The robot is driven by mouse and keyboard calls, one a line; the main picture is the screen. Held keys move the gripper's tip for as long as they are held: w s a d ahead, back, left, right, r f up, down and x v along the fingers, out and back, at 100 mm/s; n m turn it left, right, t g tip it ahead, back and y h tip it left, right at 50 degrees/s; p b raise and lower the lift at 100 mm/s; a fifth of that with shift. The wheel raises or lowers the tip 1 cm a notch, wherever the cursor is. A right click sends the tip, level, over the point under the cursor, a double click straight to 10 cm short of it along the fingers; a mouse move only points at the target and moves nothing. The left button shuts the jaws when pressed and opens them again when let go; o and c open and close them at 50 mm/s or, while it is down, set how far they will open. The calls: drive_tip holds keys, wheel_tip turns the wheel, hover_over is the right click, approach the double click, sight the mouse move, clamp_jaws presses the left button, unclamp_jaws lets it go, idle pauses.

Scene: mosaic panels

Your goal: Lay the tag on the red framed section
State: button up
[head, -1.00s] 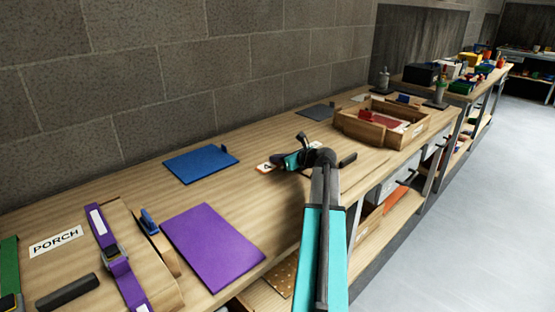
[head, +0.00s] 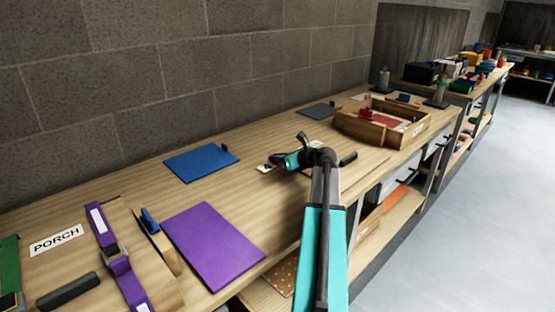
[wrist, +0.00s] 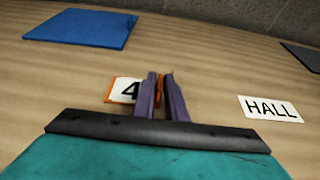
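A small white tag with an orange border and a black "4" (wrist: 124,91) lies at the bench in the wrist view, partly hidden by my left finger. It also shows in the head view (head: 265,168), just left of my gripper. My gripper (wrist: 161,76) points down over the tag's right end; its two fingers are close together with a narrow gap. An orange sliver shows between the fingers; I cannot tell whether they press on it. A wooden box (head: 423,126) farther right has a red panel (head: 384,121) inside, with a red block beside it. I cannot make out a red frame clearly.
A white HALL label (wrist: 270,108) lies right of my gripper. A blue mat (head: 200,163), a purple mat (head: 213,245) and a wooden board with a PORCH label (head: 57,241) lie to the left. A block wall (head: 150,80) stands behind the bench.

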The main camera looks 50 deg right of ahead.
drive_tip(key=v, duration=1.2)
drive_tip(key=shift+f+b, duration=0.1)
drive_tip(key=shift+b, duration=0.25)
drive_tip(key=shift+s, duration=0.15)
